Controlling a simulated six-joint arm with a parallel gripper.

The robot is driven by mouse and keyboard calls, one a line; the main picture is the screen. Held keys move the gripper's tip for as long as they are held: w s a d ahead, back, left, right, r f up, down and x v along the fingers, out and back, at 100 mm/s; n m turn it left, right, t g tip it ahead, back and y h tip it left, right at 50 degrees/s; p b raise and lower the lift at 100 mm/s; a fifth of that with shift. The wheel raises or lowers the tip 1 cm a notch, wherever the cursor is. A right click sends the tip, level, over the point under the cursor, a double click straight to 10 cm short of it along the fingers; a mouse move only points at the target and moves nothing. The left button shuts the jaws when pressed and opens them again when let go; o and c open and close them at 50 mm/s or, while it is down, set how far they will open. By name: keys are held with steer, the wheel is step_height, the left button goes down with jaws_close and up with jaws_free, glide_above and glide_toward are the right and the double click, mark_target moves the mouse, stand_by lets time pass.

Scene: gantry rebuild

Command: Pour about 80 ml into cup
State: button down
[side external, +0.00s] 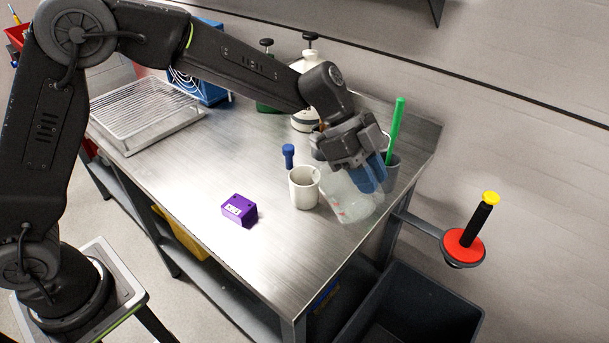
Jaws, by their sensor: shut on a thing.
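A white cup (303,190) stands upright on the steel table, right of its middle. A clear, see-through vessel (350,205) is just to the right of the cup and looks tilted, its upper left edge close to the cup's rim. Whether it touches the rim or liquid is flowing, I cannot tell. My gripper (370,177), with blue fingers, is shut on this vessel from above right. The liquid level inside the vessel and inside the cup cannot be made out.
A purple block (240,210) lies left of the cup, and a blue-topped item (288,155) stands behind it. A grey holder (391,172) with a green stick is close right of my gripper. A wire rack (145,110) is at left. The front table middle is clear.

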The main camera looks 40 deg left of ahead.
steer(key=shift+d+f+y, duration=0.9)
steer(key=shift+d+f, duration=0.25)
steer(key=shift+d, duration=0.05)
steer(key=d+f+y, duration=0.4)
steer(key=d+y, duration=0.1)
steer(key=shift+f+y, duration=0.2)
steer(key=shift+y, duration=0.2)
